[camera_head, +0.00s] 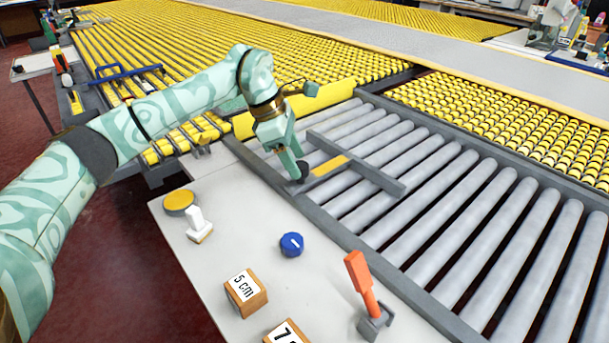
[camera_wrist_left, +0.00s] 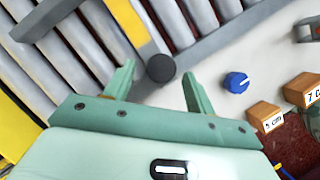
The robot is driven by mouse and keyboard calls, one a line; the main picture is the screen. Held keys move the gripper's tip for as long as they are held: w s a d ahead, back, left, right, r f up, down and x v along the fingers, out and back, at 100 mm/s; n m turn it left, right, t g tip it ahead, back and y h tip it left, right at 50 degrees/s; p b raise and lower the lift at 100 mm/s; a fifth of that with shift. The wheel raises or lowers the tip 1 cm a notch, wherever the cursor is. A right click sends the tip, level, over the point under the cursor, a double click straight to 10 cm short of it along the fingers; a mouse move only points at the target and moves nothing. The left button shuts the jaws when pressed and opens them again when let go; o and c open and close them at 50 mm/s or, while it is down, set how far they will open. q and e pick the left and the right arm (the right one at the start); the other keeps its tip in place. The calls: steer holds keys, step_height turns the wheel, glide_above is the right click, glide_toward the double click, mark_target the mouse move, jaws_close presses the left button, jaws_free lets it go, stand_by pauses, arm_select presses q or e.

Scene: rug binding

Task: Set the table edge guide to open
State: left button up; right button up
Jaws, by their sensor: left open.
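The table edge guide (camera_head: 378,178) is a grey bar lying across the grey rollers. A short arm with a yellow stripe (camera_head: 331,165) joins it to a round black knob (camera_head: 303,167) at the near rail. My left gripper (camera_head: 296,165) is open at the knob, pointing down. In the left wrist view the black knob (camera_wrist_left: 161,68) sits between and slightly beyond the fingertips (camera_wrist_left: 159,76), with gaps on both sides. The yellow-striped arm (camera_wrist_left: 154,36) runs away from it. I cannot tell whether a finger touches the knob. My right gripper is not in view.
The pale control panel (camera_head: 235,245) holds a yellow button (camera_head: 179,201), a white switch (camera_head: 199,224), a blue dial (camera_head: 291,244), an orange lever (camera_head: 361,282) and a wooden block marked 5 cm (camera_head: 246,292). Another marked block (camera_head: 287,332) stands at the front edge. Yellow rollers (camera_head: 500,112) lie beyond.

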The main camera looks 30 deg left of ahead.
mark_target(298, 164)
arm_select(q)
steer(key=b+x, duration=0.1)
steer(key=x, duration=0.2)
steer(key=shift+d+f, duration=0.15)
steer(key=shift+f, duration=0.1)
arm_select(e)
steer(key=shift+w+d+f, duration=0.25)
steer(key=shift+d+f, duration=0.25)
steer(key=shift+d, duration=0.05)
arm_select(q)
steer(key=shift+c, duration=0.3)
